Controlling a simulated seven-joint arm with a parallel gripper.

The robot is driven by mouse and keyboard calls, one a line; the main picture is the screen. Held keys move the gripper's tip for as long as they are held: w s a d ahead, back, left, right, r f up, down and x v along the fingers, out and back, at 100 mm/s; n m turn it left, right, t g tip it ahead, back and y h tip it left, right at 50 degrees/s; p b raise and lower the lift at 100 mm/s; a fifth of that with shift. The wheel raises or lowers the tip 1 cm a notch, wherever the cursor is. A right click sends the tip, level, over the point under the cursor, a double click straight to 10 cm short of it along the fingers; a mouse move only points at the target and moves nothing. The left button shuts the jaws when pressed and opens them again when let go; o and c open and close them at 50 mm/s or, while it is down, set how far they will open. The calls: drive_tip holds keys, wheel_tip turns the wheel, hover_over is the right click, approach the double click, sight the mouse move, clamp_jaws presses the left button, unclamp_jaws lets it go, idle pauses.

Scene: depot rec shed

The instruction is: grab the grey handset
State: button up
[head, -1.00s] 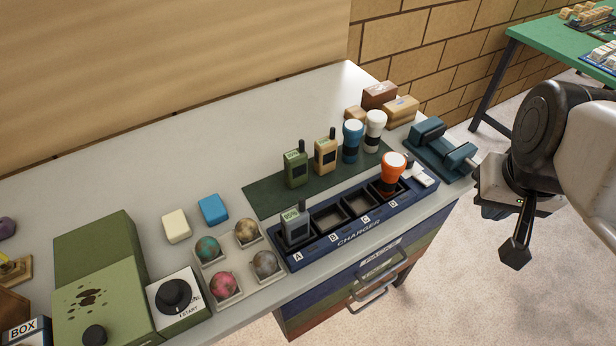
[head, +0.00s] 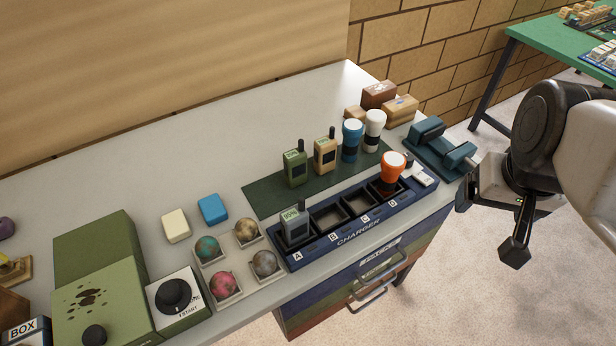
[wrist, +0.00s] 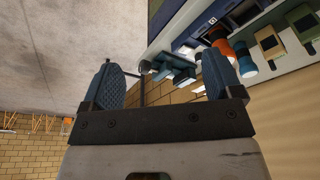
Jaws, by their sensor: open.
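The grey handset (head: 295,226) stands upright in slot A, at the left end of the dark blue charger (head: 318,246). Its screen is lit and its antenna points up. I cannot pick it out in the wrist view. My gripper (head: 490,222) is open and empty, out past the right end of the bench, well to the right of the handset. In the wrist view my gripper (wrist: 165,78) shows two padded fingers spread apart with nothing between them. Part of the charger (wrist: 198,25) shows at the top there.
A green handset (head: 295,165) and a tan handset (head: 325,152) stand on a dark mat behind the charger. An orange-and-white torch (head: 392,174) stands in slot D. Slots B and C look empty. Painted balls in trays (head: 226,287) sit left of the charger. A teal clamp-like tool (head: 438,150) lies nearest my gripper.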

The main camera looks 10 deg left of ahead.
sight(298, 221)
drive_tip(key=shift+a, duration=0.1)
drive_tip(key=a+f+n+t+y, duration=0.2)
drive_tip(key=a+f+n+y, duration=0.1)
drive_tip(key=a, duration=0.5)
drive_tip(key=s+a+f+n+t+y, duration=0.1)
drive_tip(key=a+f+n+t+y, duration=0.1)
drive_tip(key=a+f, duration=0.3)
drive_tip(key=s+a+f+n+t+y, duration=0.1)
drive_tip(key=a+f+n+t+y, duration=0.2)
drive_tip(key=a, duration=0.9)
drive_tip(key=shift+s+a+f+n+y, duration=0.1)
drive_tip(key=shift+a+f+n+y, duration=0.15)
drive_tip(key=shift+f, duration=0.1)
drive_tip(key=shift+a+f+n+y, duration=0.1)
drive_tip(key=shift+f+n+y, duration=0.05)
drive_tip(key=shift+f+y, duration=0.15)
drive_tip(key=shift+s+a+f+y, duration=0.3)
drive_tip(key=shift+s+a+y, duration=0.05)
drive_tip(key=shift+s+a, duration=0.15)
drive_tip(key=shift+w, duration=0.1)
drive_tip(key=shift+x, duration=1.25)
drive_tip(key=shift+w+a+f, duration=0.1)
drive_tip(key=shift+a, duration=0.05)
